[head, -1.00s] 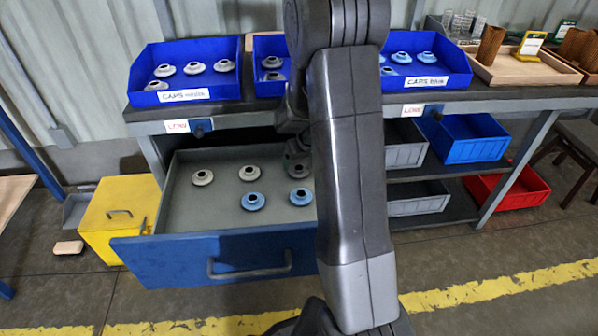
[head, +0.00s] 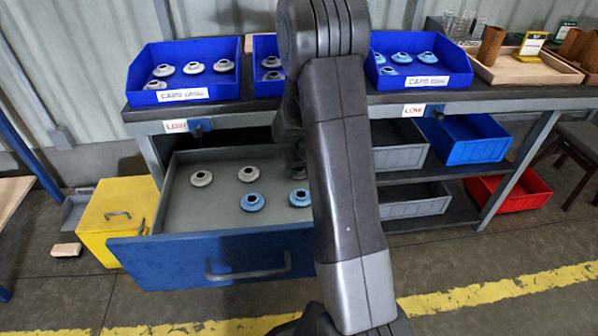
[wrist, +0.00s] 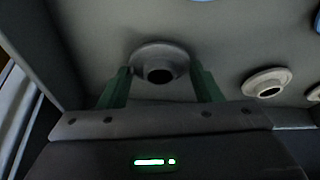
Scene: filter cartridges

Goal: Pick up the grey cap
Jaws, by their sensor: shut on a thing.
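The grey cap (wrist: 158,57), a round flanged piece with a dark central hole, sits between the two green fingers of my gripper (wrist: 162,85) in the wrist view. The fingers are shut on its sides. In the head view this cap (head: 298,174) shows at the right of the open drawer, partly hidden by my arm. My gripper (head: 296,155) is low over the drawer there, mostly hidden behind the arm. I cannot tell whether the cap is clear of the drawer floor.
The open blue-fronted drawer (head: 180,258) also holds two pale caps (head: 201,178) (head: 248,174) and two blue caps (head: 252,201) (head: 300,197). Blue bins of caps (head: 184,97) (head: 430,85) stand on the bench above. A yellow box (head: 118,215) is at left.

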